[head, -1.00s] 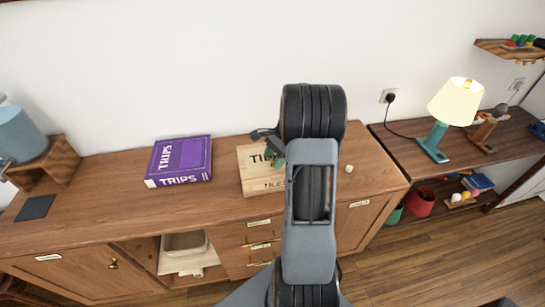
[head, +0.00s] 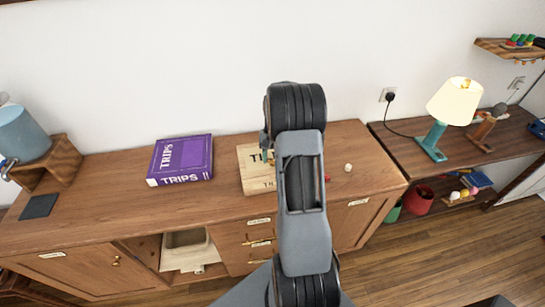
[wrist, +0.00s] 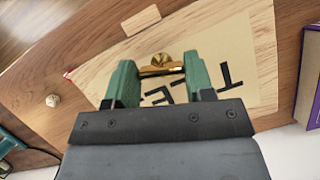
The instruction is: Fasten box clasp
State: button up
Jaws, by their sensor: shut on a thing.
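The pale wooden box (head: 252,185), with dark lettering on its lid, lies on the cabinet top, partly hidden behind my arm. It fills the middle of the wrist view (wrist: 238,45). A brass clasp (wrist: 162,60) sits at the box's near edge. My gripper (wrist: 159,70) has its two green fingers on either side of the clasp's brass bar and is shut on it. In the head view the fingers and clasp are mostly hidden by my arm, so whether the clasp is fastened cannot be told.
A purple TRIPS book (head: 180,160) lies left of the box. A small white die (head: 348,167) lies to its right. A lamp (head: 446,115) stands on the lower right-hand table. The cabinet top is clear between the book and the dark square (head: 39,206).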

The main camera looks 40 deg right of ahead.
jog(key=shift+a+n+g+h, duration=0.1)
jog(key=shift+n+g+h, duration=0.25)
jog(key=shift+n, duration=0.95)
jog(key=shift+n+h, duration=0.25)
jog(key=shift+n, duration=0.05)
jog(key=o, duration=0.9)
jog(key=shift+w+r, duration=0.1)
jog(key=v, duration=1.3)
jog(key=shift+r+b, duration=0.3)
jog(key=shift+b, duration=0.05)
jog(key=shift+w, duration=0.1)
